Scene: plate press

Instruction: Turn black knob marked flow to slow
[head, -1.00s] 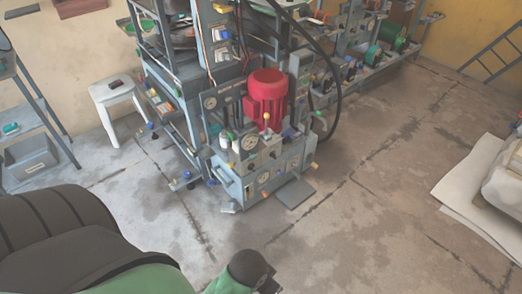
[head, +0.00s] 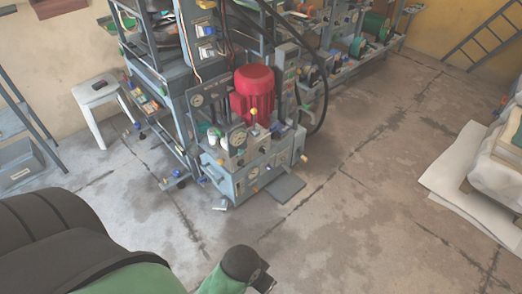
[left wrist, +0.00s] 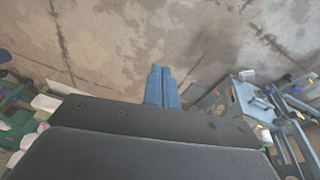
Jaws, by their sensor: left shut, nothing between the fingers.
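The press unit (head: 245,184) is a blue-grey cabinet in the middle of the head view, with a red motor (head: 252,84) on top. Its front and top carry round white gauges and several small controls. I cannot make out which is the black flow knob, nor its marking or setting. A blue-grey machine (left wrist: 258,104) shows at the right of the left wrist view. My left gripper (left wrist: 161,72) shows there with its blue fingers together and empty, over bare floor and apart from that machine. My right gripper is not in view.
A white stool (head: 101,91) stands left of the press. A grey plate (head: 284,188) lies on the floor before it. A ladder (head: 490,42) leans at the back right, and a white sheet (head: 452,165) lies at the right. The floor in front is clear.

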